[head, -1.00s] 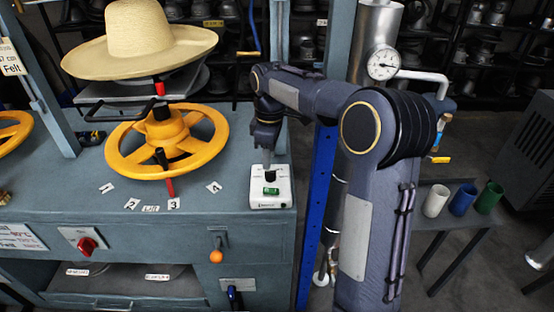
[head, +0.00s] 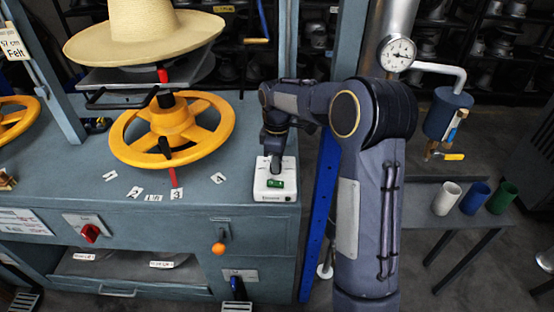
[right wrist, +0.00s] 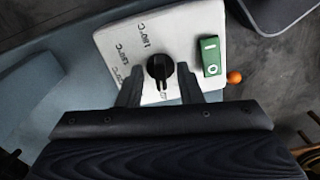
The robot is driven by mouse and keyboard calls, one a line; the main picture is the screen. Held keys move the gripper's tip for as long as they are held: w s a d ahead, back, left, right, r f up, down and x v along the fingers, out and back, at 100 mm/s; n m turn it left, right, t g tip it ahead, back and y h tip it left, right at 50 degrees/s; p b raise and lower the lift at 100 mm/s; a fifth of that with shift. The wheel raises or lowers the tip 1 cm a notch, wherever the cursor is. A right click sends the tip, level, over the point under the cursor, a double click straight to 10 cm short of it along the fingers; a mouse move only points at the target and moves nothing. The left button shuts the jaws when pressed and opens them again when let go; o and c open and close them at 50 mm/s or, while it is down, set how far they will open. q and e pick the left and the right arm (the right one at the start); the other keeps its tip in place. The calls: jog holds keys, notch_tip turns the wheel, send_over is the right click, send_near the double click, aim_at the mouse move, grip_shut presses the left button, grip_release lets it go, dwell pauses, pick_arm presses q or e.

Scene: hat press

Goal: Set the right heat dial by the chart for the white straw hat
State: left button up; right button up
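The right heat dial is a black knob (right wrist: 160,68) on a white box (right wrist: 185,28); the box (head: 262,190) sits on the bench's right end in the head view. Its pale pointer mark faces down in the wrist picture. Printed temperatures, one reading 180°C, lie left of the knob. My right gripper (head: 275,168) is over the box, hiding the knob in the head view. In the right wrist view its fingers (right wrist: 159,72) are apart, either side of the knob; contact cannot be told. A cream straw hat (head: 145,32) sits on the press. My left gripper is not in view.
A green switch (right wrist: 211,55) is beside the knob. A yellow handwheel (head: 172,130) and numbered tags (head: 176,193) are left of the box. An orange-knobbed lever (head: 219,249) is on the bench front. A "Felt" sign (head: 14,44) hangs at far left.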

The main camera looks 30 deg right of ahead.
grip_shut()
jog(key=shift+m, duration=0.4)
jog(key=m+p, duration=0.1)
jog(key=m, duration=0.1)
jog(key=shift+a+r+m, duration=0.1)
jog(key=shift+m, duration=0.3)
jog(key=shift+m+p, duration=0.65)
jog(key=shift+m, duration=1.35)
grip_release()
